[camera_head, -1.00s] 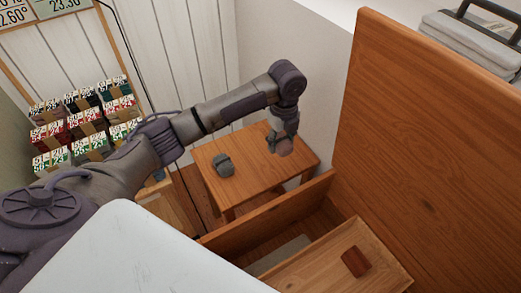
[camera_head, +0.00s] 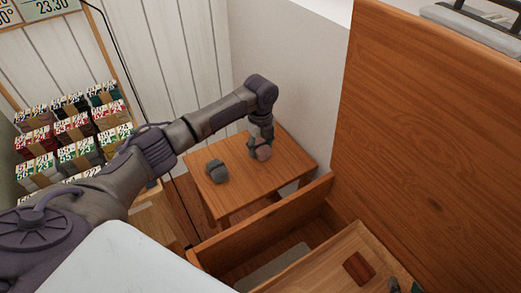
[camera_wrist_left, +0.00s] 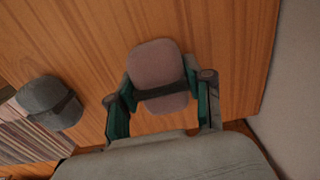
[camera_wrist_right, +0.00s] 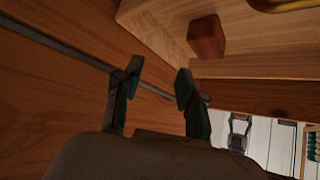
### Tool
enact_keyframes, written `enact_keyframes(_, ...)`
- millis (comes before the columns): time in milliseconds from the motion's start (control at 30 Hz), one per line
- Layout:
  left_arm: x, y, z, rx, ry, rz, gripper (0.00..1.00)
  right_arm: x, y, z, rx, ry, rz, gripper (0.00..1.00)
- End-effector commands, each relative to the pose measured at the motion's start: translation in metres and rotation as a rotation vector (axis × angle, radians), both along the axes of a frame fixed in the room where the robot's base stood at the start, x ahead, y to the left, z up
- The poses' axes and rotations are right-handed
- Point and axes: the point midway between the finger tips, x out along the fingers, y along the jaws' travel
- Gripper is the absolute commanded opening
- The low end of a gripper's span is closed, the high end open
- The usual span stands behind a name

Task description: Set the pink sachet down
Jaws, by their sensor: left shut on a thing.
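The pink sachet (camera_head: 264,154) is a rounded, soft-looking pad with a dark band, over the right part of a small wooden table (camera_head: 240,185). My left gripper (camera_head: 262,146) is shut on it from above. In the left wrist view the sachet (camera_wrist_left: 155,62) sits between both fingers of the gripper (camera_wrist_left: 163,98), with the wooden top behind it. I cannot tell whether it touches the table. My right gripper (camera_wrist_right: 158,73) is open and empty beside a wooden panel. Its tips show at the lower right edge of the head view (camera_head: 404,287).
A grey banded sachet (camera_head: 216,171) lies on the table left of the pink one, with bare wood between them. A wooden tray (camera_head: 318,262) in front holds a red-brown block (camera_head: 357,268). A tall wooden panel (camera_head: 430,130) stands at right, a wall behind the table.

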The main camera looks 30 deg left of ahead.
Motion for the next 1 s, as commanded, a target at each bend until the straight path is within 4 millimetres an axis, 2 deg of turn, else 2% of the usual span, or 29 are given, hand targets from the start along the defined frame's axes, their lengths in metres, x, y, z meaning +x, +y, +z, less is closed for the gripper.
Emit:
enact_keyframes(133,0.0001,-0.0004,-0.0065,-0.001,-0.001,-0.001,0.17,0.0091,0.0034,0.0066,0.013,-0.058,0.004,0.4)
enact_keyframes(500,-0.0001,-0.0006,-0.0097,-0.001,-0.001,-0.001,0.17,0.0082,0.0031,0.0066,0.012,-0.053,0.004,0.4)
enact_keyframes(533,-0.0001,-0.0005,-0.0097,-0.001,-0.001,-0.001,0.54,0.008,0.0029,0.0062,0.011,-0.051,0.004,0.4)
enact_keyframes(667,0.0,-0.0004,-0.0096,-0.001,-0.001,-0.001,0.76,0.0081,0.0028,0.0061,0.011,-0.051,0.003,0.4)
enact_keyframes(1000,0.0001,-0.0002,-0.0076,0.0,-0.001,0.0,0.76,0.0082,0.0027,0.0061,0.011,-0.052,0.003,0.4)
